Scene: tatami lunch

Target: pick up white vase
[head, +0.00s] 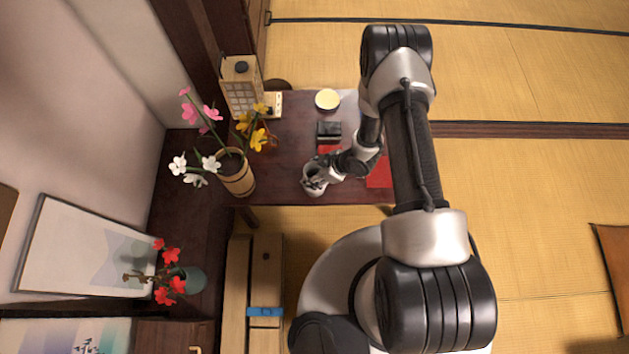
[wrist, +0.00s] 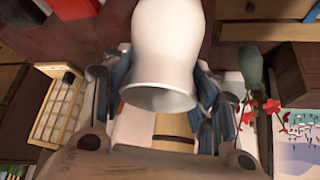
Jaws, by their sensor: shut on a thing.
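The white vase (wrist: 168,50) fills the upper middle of the wrist view, its open rim facing the camera. My gripper (wrist: 165,85) has a finger on each side of the vase and is shut on it. In the head view my gripper (head: 316,178) is at the front edge of the dark wooden table, and the white vase (head: 314,191) shows under it, partly covered by the fingers. I cannot tell whether the vase's base touches the table.
A wooden bucket vase (head: 238,180) with pink, white and yellow flowers stands left of my gripper. A lantern (head: 241,88), a yellow-topped round dish (head: 327,99), a black box (head: 328,130) and red mats (head: 379,173) are on the table (head: 285,150). A green vase (head: 190,280) holds red flowers lower left.

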